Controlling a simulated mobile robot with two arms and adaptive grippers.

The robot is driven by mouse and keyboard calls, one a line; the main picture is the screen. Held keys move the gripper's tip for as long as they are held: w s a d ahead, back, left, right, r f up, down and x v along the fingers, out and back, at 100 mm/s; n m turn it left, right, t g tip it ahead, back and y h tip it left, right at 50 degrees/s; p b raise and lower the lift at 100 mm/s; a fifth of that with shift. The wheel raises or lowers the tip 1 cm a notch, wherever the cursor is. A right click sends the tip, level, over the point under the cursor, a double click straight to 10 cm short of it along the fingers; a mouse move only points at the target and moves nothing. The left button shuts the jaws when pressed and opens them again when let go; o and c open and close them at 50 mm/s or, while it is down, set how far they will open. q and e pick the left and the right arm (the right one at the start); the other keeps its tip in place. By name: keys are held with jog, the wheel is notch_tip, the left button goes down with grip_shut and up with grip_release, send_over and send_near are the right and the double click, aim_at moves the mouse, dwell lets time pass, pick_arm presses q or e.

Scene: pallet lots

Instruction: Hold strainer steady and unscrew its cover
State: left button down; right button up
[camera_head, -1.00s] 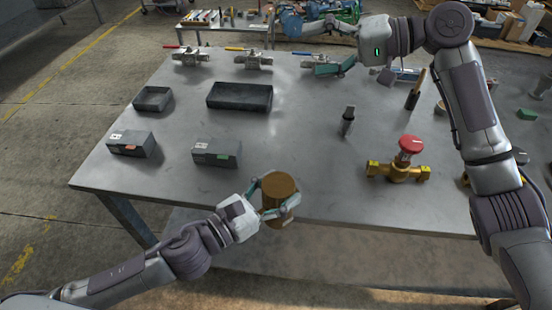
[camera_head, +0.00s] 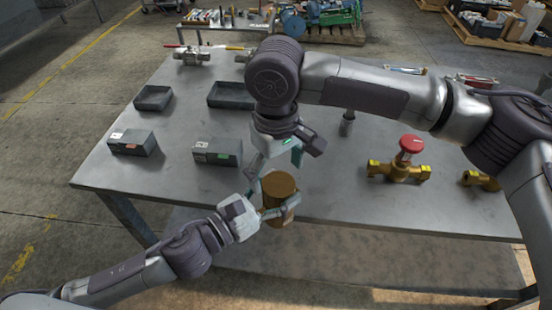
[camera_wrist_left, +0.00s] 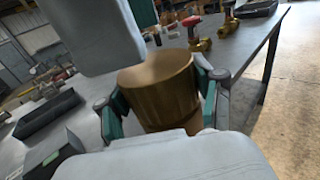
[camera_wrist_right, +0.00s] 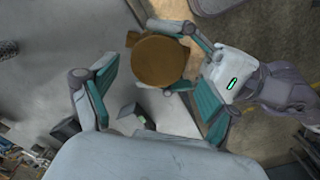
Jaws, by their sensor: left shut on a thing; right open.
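The strainer is a brass cylinder; its round brown cover (camera_head: 279,186) faces up in the head view, at the table's front edge. My left gripper (camera_head: 270,207) is shut around the strainer's side, and its teal fingers also hold the brass cylinder (camera_wrist_left: 163,90) in the left wrist view. My right gripper (camera_head: 272,165) is open and empty, just behind and above the cover. In the right wrist view the cover (camera_wrist_right: 158,60) shows between and beyond the open right fingers (camera_wrist_right: 155,105), apart from them. The strainer's lower part is mostly hidden.
Two grey boxes (camera_head: 133,141) (camera_head: 218,151) stand left of the strainer, with grey trays (camera_head: 154,98) behind. A brass valve with a red knob (camera_head: 410,146) stands to the right. My right arm covers the table's back middle.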

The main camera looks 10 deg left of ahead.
aim_at(277, 184)
jog(key=shift+f, duration=2.6)
jog(key=c, duration=1.2)
jog(key=n, duration=0.3)
jog(key=shift+s, duration=0.1)
jog(key=o, duration=1.3)
